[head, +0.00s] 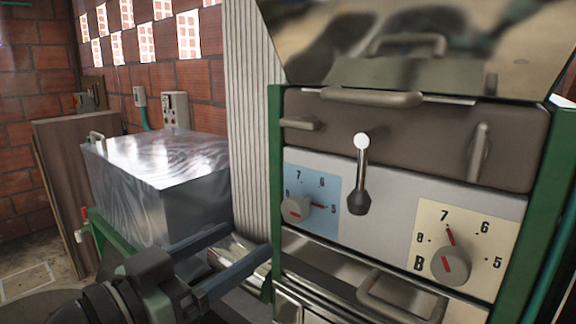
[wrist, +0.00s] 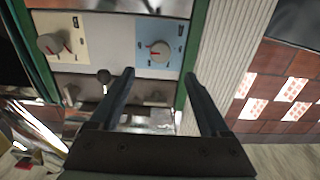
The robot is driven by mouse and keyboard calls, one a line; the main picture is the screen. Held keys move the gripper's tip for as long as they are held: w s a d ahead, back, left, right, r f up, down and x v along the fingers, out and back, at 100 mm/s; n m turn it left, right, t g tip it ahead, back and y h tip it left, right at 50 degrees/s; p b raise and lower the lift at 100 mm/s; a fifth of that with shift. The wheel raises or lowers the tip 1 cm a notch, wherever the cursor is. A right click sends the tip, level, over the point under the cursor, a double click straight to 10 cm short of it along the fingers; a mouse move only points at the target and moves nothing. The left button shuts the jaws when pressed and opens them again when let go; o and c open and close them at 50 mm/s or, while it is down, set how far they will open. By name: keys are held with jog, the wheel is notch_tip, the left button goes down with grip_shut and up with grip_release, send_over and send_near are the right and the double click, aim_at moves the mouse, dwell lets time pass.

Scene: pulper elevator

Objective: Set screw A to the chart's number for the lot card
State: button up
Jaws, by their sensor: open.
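Screw A's knob (head: 296,208) is a grey round knob with a red mark, on the blue dial plate (head: 325,220). Its red pointer is toward the 5; the A itself is not readable. The knob also shows in the wrist view (wrist: 159,54), where the picture is turned over. My gripper (head: 248,240) is open and empty, left of the blue plate and apart from it. In the wrist view my gripper (wrist: 160,74) has its fingers spread to either side below the knob. I see no lot card or chart in either view.
Knob B (head: 450,265), on a cream plate (head: 428,222), has its pointer near 7. A dark-knobbed lever (head: 360,185) hangs right of the blue plate. A green post (head: 275,180) edges the machine on the left. A metal box (head: 165,180) stands behind my arm.

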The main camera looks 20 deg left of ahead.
aim_at(291, 208)
jog(key=p+x, duration=0.2)
jog(key=x, duration=0.2)
jog(key=p+x, duration=0.2)
jog(key=x, duration=0.1)
jog(key=p+x, duration=0.1)
jog(key=x, duration=0.3)
jog(key=shift+w+d+r+p, duration=0.1)
jog(key=shift+w+r+p, duration=0.25)
jog(key=shift+p, duration=0.05)
jog(key=shift+w+d+f, duration=0.15)
jog(key=shift+w, duration=0.3)
grip_shut()
